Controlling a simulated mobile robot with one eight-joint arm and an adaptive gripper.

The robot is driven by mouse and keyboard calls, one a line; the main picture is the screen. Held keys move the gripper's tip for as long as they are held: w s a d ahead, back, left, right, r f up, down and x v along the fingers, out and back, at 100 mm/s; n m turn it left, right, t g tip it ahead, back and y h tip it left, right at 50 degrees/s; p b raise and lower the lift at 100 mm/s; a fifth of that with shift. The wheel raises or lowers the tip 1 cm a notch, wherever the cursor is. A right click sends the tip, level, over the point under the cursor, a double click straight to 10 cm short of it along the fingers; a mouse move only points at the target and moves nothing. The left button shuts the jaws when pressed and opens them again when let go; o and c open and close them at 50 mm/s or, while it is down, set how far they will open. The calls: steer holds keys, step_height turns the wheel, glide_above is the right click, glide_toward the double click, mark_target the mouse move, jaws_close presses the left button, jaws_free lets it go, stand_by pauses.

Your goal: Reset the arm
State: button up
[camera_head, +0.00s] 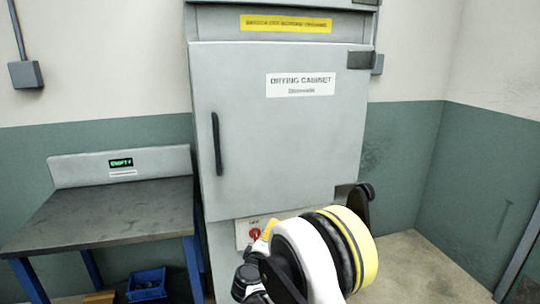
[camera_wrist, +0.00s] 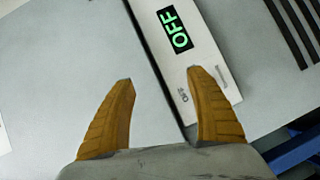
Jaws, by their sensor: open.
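My gripper (camera_wrist: 160,76) shows in the wrist view with its two orange ribbed fingers spread apart and nothing between them. A grey panel lies beyond the fingers, with a light strip that carries a green "OFF" display (camera_wrist: 174,29). The right finger overlaps this strip in the picture; I cannot tell if it touches. In the head view my arm rises at the lower middle, in front of the grey drying cabinet (camera_head: 285,150). The gripper's fingers are not clear there.
The cabinet door is shut, with a dark handle (camera_head: 216,144) at its left. A red button (camera_head: 255,234) sits below the door, close to my arm. A dark-topped table (camera_head: 105,212) with an "EMPTY" display (camera_head: 121,163) stands left. A blue bin (camera_head: 147,284) is below it.

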steer(key=s+d+r+m+g, duration=0.5)
steer(key=s+d+r+m, duration=0.2)
steer(key=s+d+r, duration=0.85)
steer(key=s+d+f+m+g+y, duration=0.1)
steer(key=s+d+f+m+y, duration=0.1)
steer(key=s, duration=1)
steer(key=s+d+f+m+g+y, duration=0.1)
steer(key=s+m, duration=0.3)
steer(key=s, duration=0.9)
steer(key=shift+d+f+g+y, duration=0.4)
steer(key=shift+f+g, duration=0.2)
steer(key=shift+g, duration=0.2)
